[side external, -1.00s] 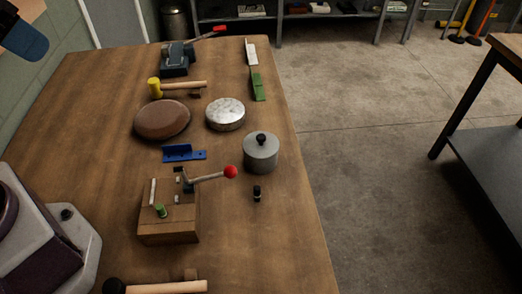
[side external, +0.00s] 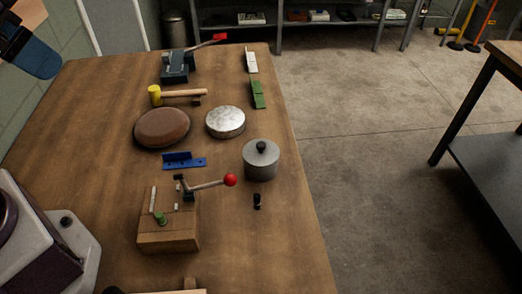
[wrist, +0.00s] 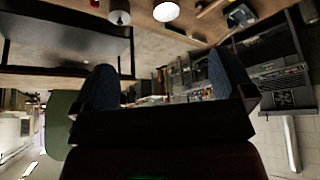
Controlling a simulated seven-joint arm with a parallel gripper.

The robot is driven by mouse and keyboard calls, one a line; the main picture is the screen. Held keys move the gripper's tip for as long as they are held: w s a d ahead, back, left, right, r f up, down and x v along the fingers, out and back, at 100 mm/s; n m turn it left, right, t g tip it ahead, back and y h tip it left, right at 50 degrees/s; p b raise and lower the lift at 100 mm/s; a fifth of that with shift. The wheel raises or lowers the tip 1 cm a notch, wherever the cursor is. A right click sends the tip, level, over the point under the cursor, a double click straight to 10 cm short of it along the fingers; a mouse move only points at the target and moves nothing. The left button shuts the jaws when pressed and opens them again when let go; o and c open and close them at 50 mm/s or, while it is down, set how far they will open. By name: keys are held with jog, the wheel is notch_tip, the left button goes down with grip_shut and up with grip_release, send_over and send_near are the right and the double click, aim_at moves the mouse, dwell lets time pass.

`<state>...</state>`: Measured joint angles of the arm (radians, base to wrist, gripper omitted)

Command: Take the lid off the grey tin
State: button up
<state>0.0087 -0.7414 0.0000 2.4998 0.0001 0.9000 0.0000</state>
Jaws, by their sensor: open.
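The grey tin (side external: 261,166) stands upright near the right edge of the wooden table. Its lid (side external: 261,150) is on it, with a black knob on top. My gripper (side external: 36,58) shows only in part at the upper left corner of the side view, as a blue finger high up and far from the tin. In the wrist view my gripper (wrist: 158,82) has two blue fingers wide apart with nothing between them. A grey cylinder that looks like the tin (wrist: 119,14) shows at the top edge there, partly cut off.
A silver round tin (side external: 226,121) and a brown disc (side external: 162,127) lie behind the grey tin. A wooden block with a red-knobbed lever (side external: 168,233) stands left-front of it. A small black piece (side external: 257,201) sits in front. A mallet (side external: 182,94) lies farther back.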

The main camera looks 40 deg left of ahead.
notch_tip(320, 180, down, 2)
jog(key=w+d+g, duration=0.1)
jog(key=w+g, duration=0.1)
jog(key=m+g, duration=0.4)
jog(key=m, duration=0.7)
send_over(263, 144)
notch_tip(263, 144, down, 14)
jog(key=f, duration=0.1)
notch_tip(263, 144, down, 7)
jog(key=shift+s+f, duration=0.1)
jog(key=shift+s, duration=0.05)
notch_tip(263, 144, down, 5)
jog(key=c, duration=0.7)
